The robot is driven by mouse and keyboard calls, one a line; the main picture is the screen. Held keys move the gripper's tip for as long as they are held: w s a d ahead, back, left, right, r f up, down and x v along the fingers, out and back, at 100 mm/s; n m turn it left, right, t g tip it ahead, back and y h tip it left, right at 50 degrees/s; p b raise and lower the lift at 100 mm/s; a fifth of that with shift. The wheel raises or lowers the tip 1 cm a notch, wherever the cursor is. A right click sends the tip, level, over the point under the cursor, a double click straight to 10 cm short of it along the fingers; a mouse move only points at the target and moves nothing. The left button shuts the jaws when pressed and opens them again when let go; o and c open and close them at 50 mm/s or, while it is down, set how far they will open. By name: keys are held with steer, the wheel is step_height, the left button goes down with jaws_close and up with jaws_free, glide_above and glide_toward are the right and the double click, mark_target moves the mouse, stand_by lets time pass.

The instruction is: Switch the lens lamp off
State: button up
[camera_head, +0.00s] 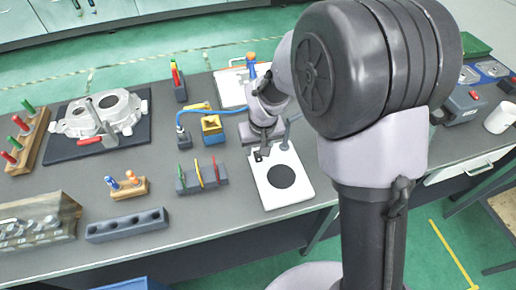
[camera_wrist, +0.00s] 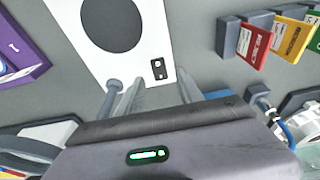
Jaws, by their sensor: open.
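A white plate (camera_head: 297,191) with a black disc lies near the bench's front edge; I take it for the lens lamp's base. It also shows in the wrist view (camera_wrist: 84,52). A small black switch (camera_wrist: 159,69) sits on the plate near one edge. A grey post (camera_head: 285,136) stands beside my gripper and shows left of the fingers in the wrist view (camera_wrist: 113,84). My gripper (camera_head: 265,149) is open and empty over the plate's back edge. In the wrist view its fingertips (camera_wrist: 157,88) flank the switch's line. I cannot tell contact or whether the lamp is lit.
A grey rack (camera_head: 188,184) with coloured tags stands left of the plate. A casting (camera_head: 118,115) lies on a dark mat at left. A white mug (camera_head: 500,117) stands at right.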

steer(key=p+v, duration=0.4)
steer(key=v, duration=1)
steer(key=shift+r, duration=0.25)
steer(key=shift+s, duration=0.1)
steer(key=s+d+r+m+t+b, duration=0.1)
steer(key=s+d+r+m, duration=0.2)
steer(key=s, duration=0.6)
steer(key=s+d+r+m+t+y+b, duration=0.1)
steer(key=s+d+r+m, duration=0.3)
steer(key=s, duration=0.6)
steer(key=shift+s+d+r+m+t+b, duration=0.2)
steer(key=shift+s+d+m+t+b, duration=0.1)
steer(key=shift+d+t+b, duration=0.6)
steer(key=shift+d, duration=0.1)
